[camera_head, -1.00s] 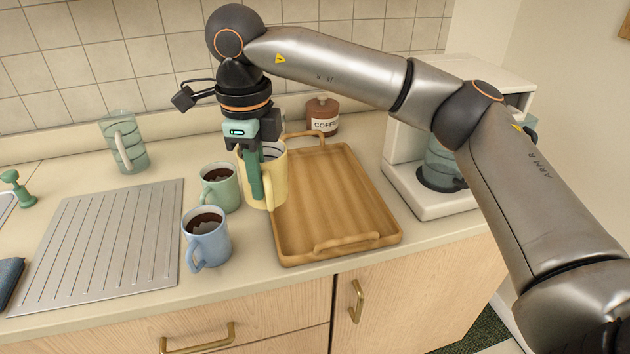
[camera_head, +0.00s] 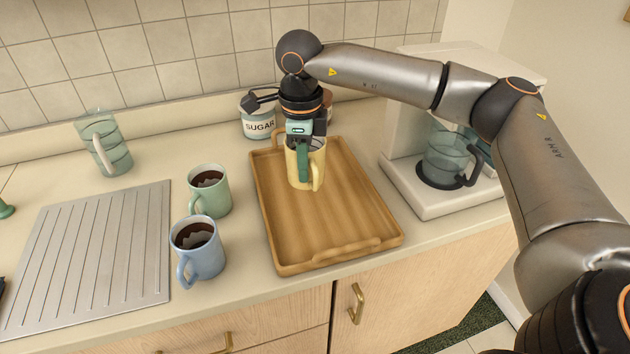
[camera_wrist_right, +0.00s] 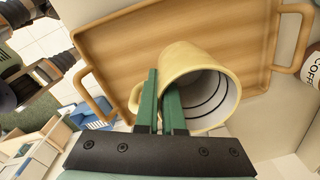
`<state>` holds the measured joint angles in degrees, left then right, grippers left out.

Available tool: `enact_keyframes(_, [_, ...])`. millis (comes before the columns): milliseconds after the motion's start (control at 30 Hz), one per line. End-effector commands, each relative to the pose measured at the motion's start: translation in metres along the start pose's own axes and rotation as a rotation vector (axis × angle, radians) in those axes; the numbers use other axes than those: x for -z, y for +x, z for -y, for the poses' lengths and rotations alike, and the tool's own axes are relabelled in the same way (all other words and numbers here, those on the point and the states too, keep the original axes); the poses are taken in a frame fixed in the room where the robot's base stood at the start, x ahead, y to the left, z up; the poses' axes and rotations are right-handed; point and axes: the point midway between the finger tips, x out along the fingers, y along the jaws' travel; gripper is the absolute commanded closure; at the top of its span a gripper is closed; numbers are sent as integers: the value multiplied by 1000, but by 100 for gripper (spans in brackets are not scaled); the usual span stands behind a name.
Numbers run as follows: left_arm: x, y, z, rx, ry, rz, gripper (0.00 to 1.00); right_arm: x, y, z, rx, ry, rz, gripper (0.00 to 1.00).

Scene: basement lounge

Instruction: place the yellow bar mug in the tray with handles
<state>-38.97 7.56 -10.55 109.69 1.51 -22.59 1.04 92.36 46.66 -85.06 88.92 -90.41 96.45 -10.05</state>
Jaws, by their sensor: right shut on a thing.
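The yellow bar mug (camera_head: 314,158) is upright over the back left part of the wooden tray with handles (camera_head: 350,215). My right gripper (camera_head: 303,172) points down and is shut on the mug near its handle. The right wrist view shows the green fingers (camera_wrist_right: 162,105) against the yellow mug (camera_wrist_right: 190,58), whose open white inside faces the camera. The tray (camera_wrist_right: 118,45) lies beyond it and looks otherwise empty. I cannot tell whether the mug's base touches the tray floor. My left gripper is not in view.
A green mug (camera_head: 212,200) and a blue mug (camera_head: 206,262), both with dark drink, stand left of the tray. A sugar jar (camera_head: 257,122) stands behind it. A coffee maker (camera_head: 425,195) stands to the right.

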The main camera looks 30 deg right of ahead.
Motion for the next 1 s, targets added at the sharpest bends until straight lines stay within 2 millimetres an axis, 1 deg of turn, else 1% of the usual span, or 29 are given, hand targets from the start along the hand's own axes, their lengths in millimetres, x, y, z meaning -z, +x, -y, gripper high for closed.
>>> enact_keyframes(33, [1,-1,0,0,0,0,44,4,4,4,0,4,1,100])
enact_keyframes(267, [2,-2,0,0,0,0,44,12,20,13,1,4,1,100])
enact_keyframes(367, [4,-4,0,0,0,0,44,20,34,21,1,5,0,100])
enact_keyframes(433, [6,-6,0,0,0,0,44,20,46,19,-1,0,-1,100])
enact_keyframes(533, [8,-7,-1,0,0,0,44,19,58,19,1,1,1,100])
enact_keyframes(633, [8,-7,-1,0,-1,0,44,19,63,19,2,2,2,100])
enact_keyframes(867, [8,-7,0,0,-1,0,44,19,64,19,2,2,2,100])
enact_keyframes(967, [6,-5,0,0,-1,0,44,18,68,18,2,2,2,100])
enact_keyframes(1000, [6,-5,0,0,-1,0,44,19,67,18,1,2,1,91])
